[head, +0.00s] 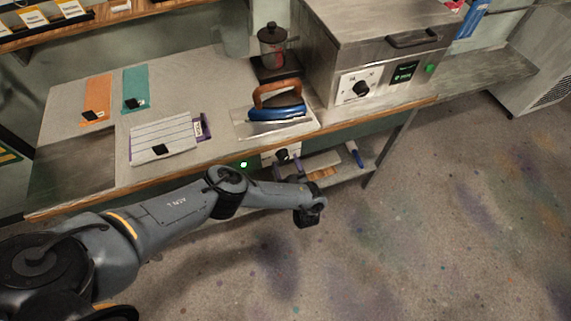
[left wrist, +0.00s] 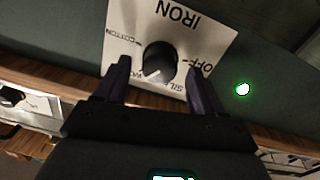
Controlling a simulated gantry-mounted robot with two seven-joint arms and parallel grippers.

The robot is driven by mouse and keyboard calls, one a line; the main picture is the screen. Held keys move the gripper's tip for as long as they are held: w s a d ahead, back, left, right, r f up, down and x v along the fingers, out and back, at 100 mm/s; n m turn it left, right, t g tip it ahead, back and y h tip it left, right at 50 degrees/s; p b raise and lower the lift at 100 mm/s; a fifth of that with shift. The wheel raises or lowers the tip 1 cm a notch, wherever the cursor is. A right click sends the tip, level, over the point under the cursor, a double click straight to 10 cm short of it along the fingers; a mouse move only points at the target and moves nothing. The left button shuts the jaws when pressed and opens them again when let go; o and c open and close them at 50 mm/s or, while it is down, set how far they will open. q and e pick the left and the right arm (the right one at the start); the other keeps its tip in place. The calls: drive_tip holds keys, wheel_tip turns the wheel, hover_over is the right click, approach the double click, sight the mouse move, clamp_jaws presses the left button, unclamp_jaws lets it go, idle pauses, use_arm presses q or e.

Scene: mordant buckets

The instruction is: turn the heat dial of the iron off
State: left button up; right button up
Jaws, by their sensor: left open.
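The iron's heat dial (left wrist: 160,62) is a round black knob on a white plate (left wrist: 217,42) marked IRON, upside down in the left wrist view. OFF stands at the right and COTTON at the left; the lower lettering is partly hidden. A pale mark shows at the knob's lower left; its exact setting is unclear. My left gripper (left wrist: 158,82) is open, its two dark fingers either side of the knob with gaps; I cannot tell how deep they reach. In the head view, the dial (head: 281,155) is on the bench front. The blue iron (head: 277,112) rests on a plate above.
A green lamp (left wrist: 243,89) is lit beside the dial. A metal press (head: 385,50) with its own black knob (head: 361,89) stands at the back right. A lower shelf (head: 325,165) lies under the bench edge. Open floor (head: 440,220) is at the right.

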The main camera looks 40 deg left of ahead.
use_arm(q)
drive_tip(key=shift+w+a, duration=0.3)
drive_tip(key=shift+a, duration=0.25)
drive_tip(key=shift+c, duration=0.3)
drive_tip(key=c, duration=1)
